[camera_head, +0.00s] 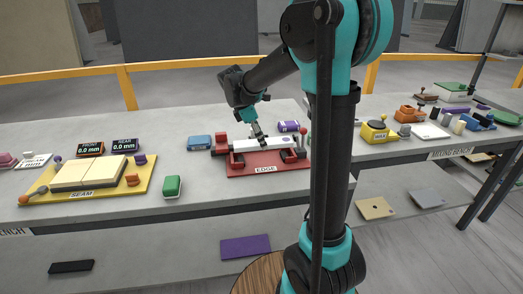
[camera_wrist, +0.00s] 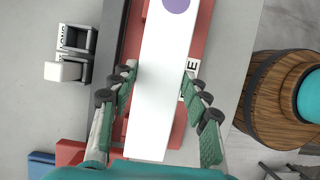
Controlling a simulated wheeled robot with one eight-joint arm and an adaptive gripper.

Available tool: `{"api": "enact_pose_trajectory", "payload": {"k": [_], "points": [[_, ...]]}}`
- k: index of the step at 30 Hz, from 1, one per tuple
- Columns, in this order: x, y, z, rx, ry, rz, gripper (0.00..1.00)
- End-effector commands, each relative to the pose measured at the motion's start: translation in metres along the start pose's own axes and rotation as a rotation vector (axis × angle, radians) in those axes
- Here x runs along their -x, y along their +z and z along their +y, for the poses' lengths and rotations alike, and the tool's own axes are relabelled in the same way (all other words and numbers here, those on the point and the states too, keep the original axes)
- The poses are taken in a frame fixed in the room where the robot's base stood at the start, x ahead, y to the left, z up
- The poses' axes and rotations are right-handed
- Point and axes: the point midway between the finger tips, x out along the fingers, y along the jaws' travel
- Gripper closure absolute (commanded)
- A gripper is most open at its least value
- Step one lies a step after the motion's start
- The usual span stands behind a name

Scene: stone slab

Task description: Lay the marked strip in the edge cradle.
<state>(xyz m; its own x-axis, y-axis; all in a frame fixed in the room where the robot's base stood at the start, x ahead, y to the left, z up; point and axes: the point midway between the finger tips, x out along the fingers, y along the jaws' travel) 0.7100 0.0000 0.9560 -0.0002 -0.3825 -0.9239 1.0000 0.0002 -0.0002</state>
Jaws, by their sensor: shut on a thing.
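The marked strip (camera_head: 279,142) is long and white. It lies lengthwise at the red edge cradle (camera_head: 237,168), which has an EDGE label on its front. In the wrist view the strip (camera_wrist: 158,100) shows a purple round mark near the top, and red cradle parts (camera_wrist: 204,32) show beside and beneath it. My gripper (camera_head: 260,140) points down over the strip's middle. In the wrist view my gripper's (camera_wrist: 160,78) green-padded fingers stand on both sides of the strip, shut on it. I cannot tell whether the strip is fully seated.
A blue block (camera_head: 199,142) and a purple block (camera_head: 289,126) stand near the cradle. A green block (camera_head: 172,186) and the yellow SEAM fixture (camera_head: 110,190) are to the left. A yellow weighing device (camera_head: 378,132) is to the right. A wooden barrel (camera_wrist: 270,100) stands beside the bench.

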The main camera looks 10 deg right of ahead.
Motion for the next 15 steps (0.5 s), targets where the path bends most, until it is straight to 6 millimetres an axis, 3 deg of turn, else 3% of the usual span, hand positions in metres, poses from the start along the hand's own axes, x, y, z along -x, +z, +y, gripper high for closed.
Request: {"api": "enact_pose_trajectory", "payload": {"k": [15], "points": [[-0.044, -0.018, 0.0, 0.0, 0.0, 0.0, 0.99]]}}
